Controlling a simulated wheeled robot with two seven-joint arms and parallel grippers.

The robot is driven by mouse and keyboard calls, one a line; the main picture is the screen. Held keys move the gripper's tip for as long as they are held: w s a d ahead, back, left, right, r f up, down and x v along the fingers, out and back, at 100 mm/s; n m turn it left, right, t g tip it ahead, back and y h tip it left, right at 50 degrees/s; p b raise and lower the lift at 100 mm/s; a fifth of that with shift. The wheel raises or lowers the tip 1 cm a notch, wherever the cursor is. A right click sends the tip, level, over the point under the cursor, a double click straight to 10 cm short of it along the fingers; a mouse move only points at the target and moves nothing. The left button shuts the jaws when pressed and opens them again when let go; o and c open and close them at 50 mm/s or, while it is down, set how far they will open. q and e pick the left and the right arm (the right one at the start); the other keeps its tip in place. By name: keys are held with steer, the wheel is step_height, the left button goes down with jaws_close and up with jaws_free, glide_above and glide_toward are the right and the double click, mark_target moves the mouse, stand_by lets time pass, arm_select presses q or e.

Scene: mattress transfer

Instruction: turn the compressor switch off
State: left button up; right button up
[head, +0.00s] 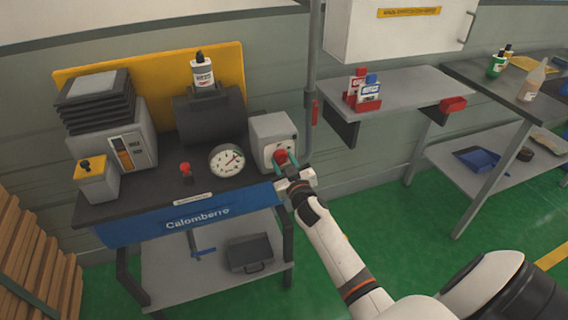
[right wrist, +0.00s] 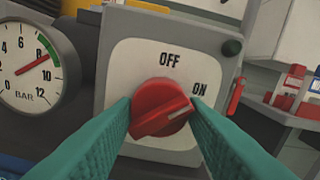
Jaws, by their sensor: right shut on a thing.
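The compressor switch is a red rotary knob (right wrist: 160,107) on a white plate of a grey box (head: 274,139). In the right wrist view its white pointer line points toward the word ON, at the right of the plate; the word OFF is above the knob. My right gripper (head: 284,160) is at the front of the box, with its teal fingers (right wrist: 160,118) on either side of the knob and shut on it. In the head view the knob (head: 280,156) shows between the fingers. My left gripper does not show.
A pressure gauge (head: 226,160) stands left of the box, its red needle near 8 bar in the wrist view. A small red-topped lever (head: 186,172) is further left on the dark bench (head: 140,200). A grey pipe (head: 312,70) runs up the wall right of the box.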

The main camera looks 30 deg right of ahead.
steer(key=n, duration=0.4)
steer(key=shift+n, duration=0.3)
steer(key=n, duration=0.4)
steer(key=shift+n, duration=0.4)
steer(key=o, duration=1)
steer(key=shift+c, duration=0.2)
steer(key=b+v, duration=0.2)
steer(key=v, duration=1)
